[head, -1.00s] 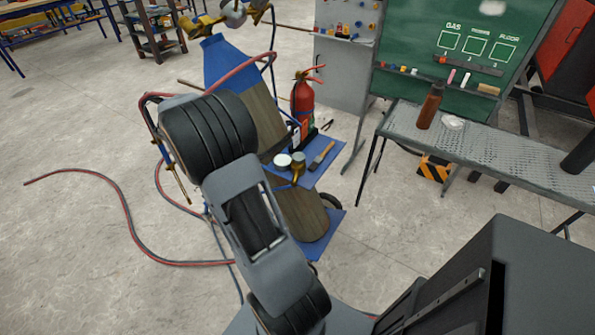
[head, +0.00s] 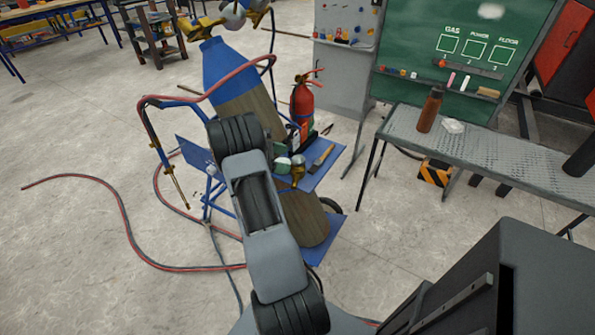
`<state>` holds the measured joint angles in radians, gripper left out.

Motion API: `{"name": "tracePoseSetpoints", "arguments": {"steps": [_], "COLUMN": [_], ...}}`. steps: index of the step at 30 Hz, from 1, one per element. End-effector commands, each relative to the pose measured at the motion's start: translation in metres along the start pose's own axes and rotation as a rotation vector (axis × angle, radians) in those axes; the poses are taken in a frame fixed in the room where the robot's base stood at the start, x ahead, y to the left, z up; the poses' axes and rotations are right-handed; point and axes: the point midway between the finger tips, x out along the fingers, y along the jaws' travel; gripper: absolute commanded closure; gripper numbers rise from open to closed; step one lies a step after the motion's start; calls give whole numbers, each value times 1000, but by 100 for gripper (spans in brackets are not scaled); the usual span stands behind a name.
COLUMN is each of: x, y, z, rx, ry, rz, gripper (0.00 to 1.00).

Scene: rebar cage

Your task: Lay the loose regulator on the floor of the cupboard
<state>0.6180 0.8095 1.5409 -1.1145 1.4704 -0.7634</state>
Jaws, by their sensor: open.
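A loose regulator (head: 297,170), with round gauges and a brass body, lies on the blue shelf (head: 322,178) of the cylinder trolley, partly hidden by my arm. Another brass regulator (head: 205,27) is at the top of the blue-shouldered cylinder (head: 235,80). My arm reaches across the trolley from the bottom of the picture. My gripper does not show; the arm's dark far joint is left of the loose regulator. I cannot pick out a cupboard with certainty.
A red extinguisher (head: 303,98) and a flat tool (head: 322,157) are beside the regulator. A red hose (head: 125,225) trails over the floor at left. A metal bench (head: 490,150) with a brown bottle (head: 428,110) stands right. Concrete floor (head: 70,120) is open at far left.

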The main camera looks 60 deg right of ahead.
Motion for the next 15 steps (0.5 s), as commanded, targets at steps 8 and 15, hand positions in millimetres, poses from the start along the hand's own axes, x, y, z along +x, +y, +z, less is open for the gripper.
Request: {"name": "tracePoseSetpoints", "arguments": {"steps": [8, 15], "x": [12, 40], "y": [0, 0], "z": [1, 4], "rx": [0, 1], "ry": [-1, 0], "rz": [-1, -3], "gripper": [7, 7]}}
